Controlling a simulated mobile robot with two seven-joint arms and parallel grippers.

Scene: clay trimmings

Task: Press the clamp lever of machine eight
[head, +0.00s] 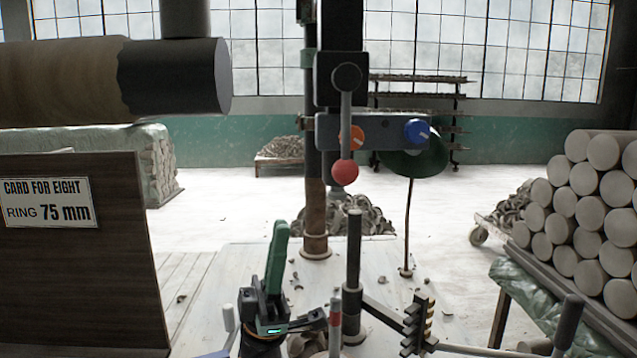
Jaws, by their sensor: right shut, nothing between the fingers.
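A machine stands in the middle of the head view with a dark upright column. A lever with a red ball (345,172) hangs from its head, beside an orange knob (352,137) and a blue knob (417,131). Lower down are a short lever with a red band (335,320), a pale-knobbed lever (229,318) and a black-handled rod (568,326). No label shows which is the clamp lever. My right gripper (280,228), with green fingers, points up at lower centre, shut and empty, left of the dark post (353,265). My left gripper is not in view.
A dark board (75,270) at left carries a card (48,202) reading "CARD FOR EIGHT RING 75 mm". A large cylinder (170,75) juts in above it. Stacked clay cylinders (590,205) stand at right. A notched dark block (418,325) sits low right of centre.

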